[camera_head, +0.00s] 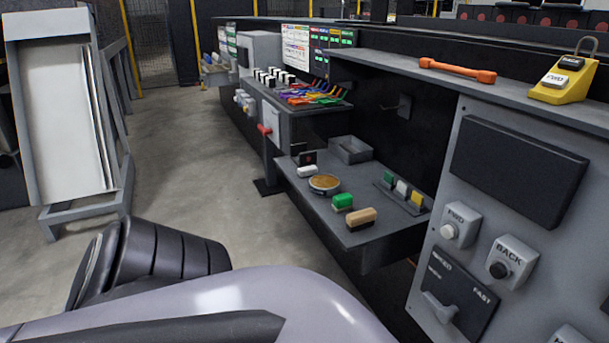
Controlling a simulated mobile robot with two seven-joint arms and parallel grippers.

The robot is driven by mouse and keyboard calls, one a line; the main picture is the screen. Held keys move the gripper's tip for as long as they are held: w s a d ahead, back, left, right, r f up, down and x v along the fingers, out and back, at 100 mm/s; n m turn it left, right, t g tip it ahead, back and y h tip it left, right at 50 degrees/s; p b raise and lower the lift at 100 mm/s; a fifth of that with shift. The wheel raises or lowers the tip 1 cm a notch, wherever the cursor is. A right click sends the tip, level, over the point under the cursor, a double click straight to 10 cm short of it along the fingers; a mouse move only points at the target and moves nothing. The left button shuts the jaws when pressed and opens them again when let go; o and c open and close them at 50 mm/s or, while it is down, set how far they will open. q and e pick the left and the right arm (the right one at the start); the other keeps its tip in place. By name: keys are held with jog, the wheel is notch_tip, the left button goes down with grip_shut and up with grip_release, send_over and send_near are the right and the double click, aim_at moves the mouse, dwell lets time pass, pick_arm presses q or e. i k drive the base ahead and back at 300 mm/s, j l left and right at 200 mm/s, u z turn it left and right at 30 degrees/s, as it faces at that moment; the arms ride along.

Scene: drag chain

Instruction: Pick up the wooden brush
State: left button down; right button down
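The wooden brush (361,217) appears to be the small tan block at the front end of a low grey shelf (320,206). It has a pale, rounded wooden top with a darker underside. A green-topped block (342,201) with a light underside sits just behind it, to its left. Nothing touches the brush from above. Neither of my grippers is in view. A pale grey arm part and a black ribbed part, apparently mine, fill the bottom left, apart from the shelf in the picture.
The shelf also holds a round tan-topped tin (324,183), a white block (307,171), a grey open box (350,150) and a rack of coloured pieces (402,190). A control panel (500,220) stands close at right. Open floor (190,150) lies left of the shelf.

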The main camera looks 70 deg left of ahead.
aim_at(357, 221)
jog(key=u, duration=1.75)
jog(key=i+j, duration=0.4)
jog(key=j, duration=0.2)
